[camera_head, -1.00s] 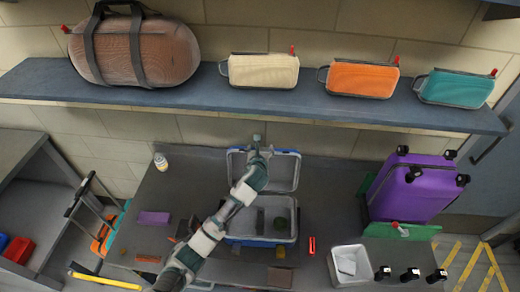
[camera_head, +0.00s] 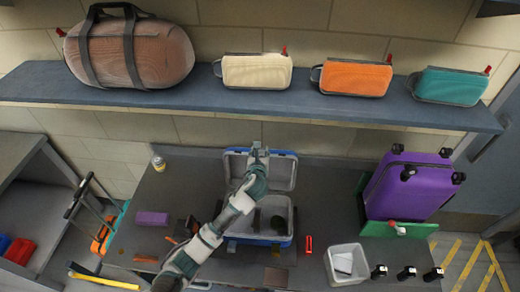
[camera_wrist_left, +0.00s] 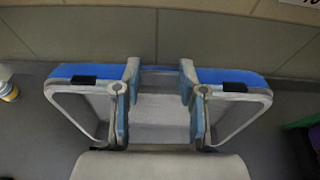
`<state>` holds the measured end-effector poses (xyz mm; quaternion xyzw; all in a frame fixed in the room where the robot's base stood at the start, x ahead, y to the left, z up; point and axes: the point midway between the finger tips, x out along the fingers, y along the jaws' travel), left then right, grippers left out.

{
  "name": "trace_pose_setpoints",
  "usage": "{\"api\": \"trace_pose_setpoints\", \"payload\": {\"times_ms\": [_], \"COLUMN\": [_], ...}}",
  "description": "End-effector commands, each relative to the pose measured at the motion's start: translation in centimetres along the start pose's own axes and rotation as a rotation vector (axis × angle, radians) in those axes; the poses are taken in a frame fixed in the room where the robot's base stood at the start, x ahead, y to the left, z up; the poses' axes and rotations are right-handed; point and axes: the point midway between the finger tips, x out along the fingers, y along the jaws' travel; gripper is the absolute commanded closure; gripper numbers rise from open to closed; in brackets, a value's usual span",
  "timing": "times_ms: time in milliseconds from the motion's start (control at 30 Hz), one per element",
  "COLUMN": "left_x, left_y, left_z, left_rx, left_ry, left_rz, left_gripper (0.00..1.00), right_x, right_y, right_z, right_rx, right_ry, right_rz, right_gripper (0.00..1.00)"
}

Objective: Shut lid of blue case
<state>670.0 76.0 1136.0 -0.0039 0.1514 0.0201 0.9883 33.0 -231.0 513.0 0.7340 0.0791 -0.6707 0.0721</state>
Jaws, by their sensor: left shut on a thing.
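The blue case (camera_head: 288,240) stands on the dark table with its lid (camera_head: 290,172) raised at the back, showing the grey inside. A dark green round item (camera_head: 278,223) lies in its base. My left gripper (camera_head: 259,151) is at the lid's far edge, shut on it. In the left wrist view the fingertips of my left gripper (camera_wrist_left: 160,72) are at the middle of the lid's blue rim (camera_wrist_left: 220,75), between two black latches. My arm hides part of the lid and the case's left side. My right gripper is not in view.
A shelf (camera_head: 200,98) with a brown bag (camera_head: 130,50) and several pouches runs above the table's back. A purple suitcase (camera_head: 410,188) and a white bin (camera_head: 330,262) stand at the right. Small items lie around the case; a can (camera_head: 158,163) stands at back left.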

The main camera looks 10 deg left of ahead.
Motion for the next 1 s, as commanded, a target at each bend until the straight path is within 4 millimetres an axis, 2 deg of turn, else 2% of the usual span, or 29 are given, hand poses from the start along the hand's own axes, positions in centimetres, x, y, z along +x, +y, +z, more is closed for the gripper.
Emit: {"api": "trace_pose_setpoints", "payload": {"times_ms": [33, 167, 333, 600, 800, 1000], "left_x": [-0.5, -2.6, -5.3, -8.8, -10.3, -10.8], "left_y": [0.6, 0.5, 0.6, 0.5, 0.5, 0.4], "left_z": [-0.8, -1.4, -2.7, -4.2, -5.0, -5.5], "left_rx": [0.008, 0.008, 0.006, 0.006, 0.005, 0.005], "left_ry": [-0.016, -0.108, -0.239, -0.407, -0.402, -0.4], "left_rz": [0.012, 0.012, 0.01, 0.01, 0.011, 0.01], "left_gripper": [1.0, 1.0, 1.0, 1.0, 1.0, 1.0], "right_x": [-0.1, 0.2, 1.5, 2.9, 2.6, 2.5], "right_y": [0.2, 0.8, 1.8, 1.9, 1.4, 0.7], "right_z": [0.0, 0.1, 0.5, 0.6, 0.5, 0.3], "right_rx": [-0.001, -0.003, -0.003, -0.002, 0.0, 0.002], "right_ry": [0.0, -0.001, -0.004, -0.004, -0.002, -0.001], "right_rz": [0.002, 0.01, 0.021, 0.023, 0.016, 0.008], "right_gripper": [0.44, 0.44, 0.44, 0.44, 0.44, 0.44]}}
